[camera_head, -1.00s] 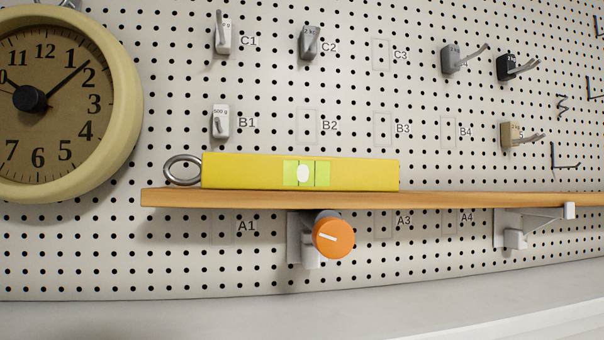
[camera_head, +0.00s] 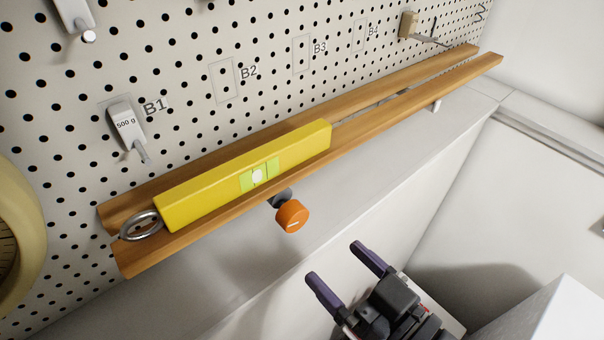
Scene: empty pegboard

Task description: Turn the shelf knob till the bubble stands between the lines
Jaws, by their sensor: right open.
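The orange shelf knob (camera_head: 292,216) sticks out below the front of the wooden shelf (camera_head: 400,107), with a white mark on its face. A yellow level (camera_head: 215,190) lies on the shelf. The pale bubble (camera_head: 257,177) in its green vial (camera_head: 273,167) sits slightly left of the vial's middle, by the left line; its exact place against that line is too small to tell. My right gripper (camera_head: 335,262) is open and empty, below and right of the knob and apart from it. My left gripper is out of view.
A metal ring (camera_head: 141,226) is at the level's left end. Part of a clock (camera_head: 20,235) shows at left. A pale ledge (camera_head: 235,265) runs below the shelf.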

